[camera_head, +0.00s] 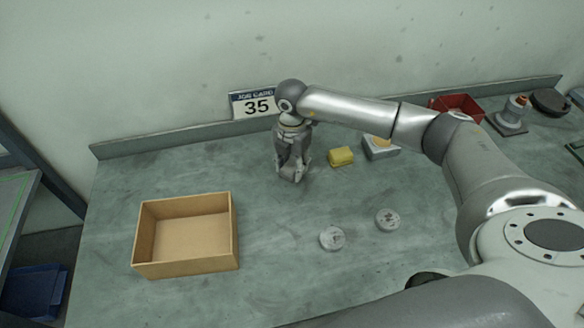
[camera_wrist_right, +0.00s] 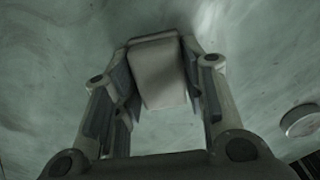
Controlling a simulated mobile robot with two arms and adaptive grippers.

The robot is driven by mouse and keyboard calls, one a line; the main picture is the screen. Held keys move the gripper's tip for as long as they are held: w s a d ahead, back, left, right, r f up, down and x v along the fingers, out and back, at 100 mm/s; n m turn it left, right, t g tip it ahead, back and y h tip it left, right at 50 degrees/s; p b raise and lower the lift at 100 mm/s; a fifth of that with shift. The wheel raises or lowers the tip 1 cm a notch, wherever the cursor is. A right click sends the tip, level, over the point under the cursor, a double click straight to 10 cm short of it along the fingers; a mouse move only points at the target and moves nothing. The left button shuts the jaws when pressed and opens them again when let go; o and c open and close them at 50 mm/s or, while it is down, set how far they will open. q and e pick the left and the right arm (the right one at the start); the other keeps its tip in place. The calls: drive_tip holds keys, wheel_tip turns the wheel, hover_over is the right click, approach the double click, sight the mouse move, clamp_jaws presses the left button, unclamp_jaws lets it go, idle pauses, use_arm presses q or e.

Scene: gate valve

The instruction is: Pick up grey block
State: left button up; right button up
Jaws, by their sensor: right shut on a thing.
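The grey block (camera_wrist_right: 158,75) shows in the right wrist view between the two fingers of my right gripper (camera_wrist_right: 162,85). The fingers are shut on its sides. In the head view my right gripper (camera_head: 292,172) points down over the back middle of the bench, left of the yellow block. The block is mostly hidden there by the fingers, and I cannot tell whether it touches the bench. My left gripper is not in view.
An open cardboard box (camera_head: 185,272) stands at the left of the bench. A yellow block (camera_head: 341,156) and a grey box-like piece (camera_head: 381,149) lie right of the gripper. Two round discs (camera_head: 332,238) (camera_head: 388,219) lie in front. A red bin (camera_head: 458,106) stands at the back right.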

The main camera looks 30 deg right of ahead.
sight(292, 165)
drive_tip(key=shift+r, duration=0.1)
drive_tip(key=shift+r+b, duration=0.45)
wheel_tip(292, 165, up, 2)
drive_tip(key=shift+s+r+b, duration=0.1)
drive_tip(key=shift+r+b, duration=0.05)
drive_tip(key=shift+b, duration=0.4)
drive_tip(key=s+r+b, duration=0.3)
drive_tip(key=s+r, duration=0.6)
drive_tip(key=s, duration=0.4)
drive_tip(key=shift+s+a+r+b, duration=0.2)
drive_tip(key=shift+s+r+b, duration=0.15)
drive_tip(key=shift+s+b, duration=0.05)
